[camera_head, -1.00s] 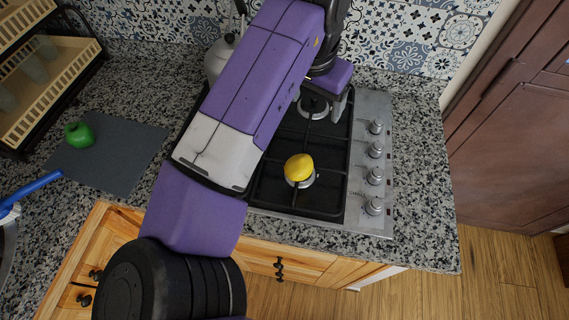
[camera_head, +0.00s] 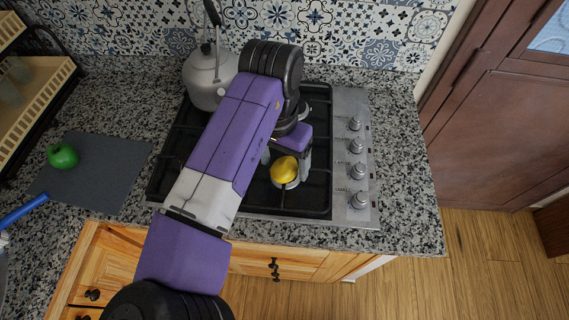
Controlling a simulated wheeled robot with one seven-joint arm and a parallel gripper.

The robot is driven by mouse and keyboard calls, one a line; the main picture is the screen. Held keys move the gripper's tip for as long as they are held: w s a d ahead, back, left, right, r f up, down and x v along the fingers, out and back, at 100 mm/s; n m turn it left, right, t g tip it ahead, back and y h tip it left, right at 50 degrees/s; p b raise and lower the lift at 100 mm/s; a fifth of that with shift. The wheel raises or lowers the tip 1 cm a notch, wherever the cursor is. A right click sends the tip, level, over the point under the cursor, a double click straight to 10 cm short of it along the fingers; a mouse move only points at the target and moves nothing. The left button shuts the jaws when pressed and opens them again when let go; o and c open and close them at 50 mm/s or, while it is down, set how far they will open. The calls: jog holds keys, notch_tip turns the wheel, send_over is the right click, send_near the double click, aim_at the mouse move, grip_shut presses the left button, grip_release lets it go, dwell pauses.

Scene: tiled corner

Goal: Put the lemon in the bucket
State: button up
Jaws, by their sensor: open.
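The yellow lemon (camera_head: 284,169) rests on the front right burner of the black gas hob. My gripper (camera_head: 287,163) is open and points down right at the lemon. One finger shows to the left of the lemon and one to its right, just behind it in the picture. I cannot tell whether the fingers touch it. No bucket can be made out in this view.
A metal kettle (camera_head: 207,78) stands on the hob (camera_head: 318,205) behind my arm. A green apple-like fruit (camera_head: 62,156) lies on a grey mat (camera_head: 105,180) at left. A blue handle (camera_head: 22,212) reaches in at the left edge. Hob knobs (camera_head: 358,171) are at right.

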jog(key=shift+f, duration=0.2)
grip_shut()
dwell(0.3)
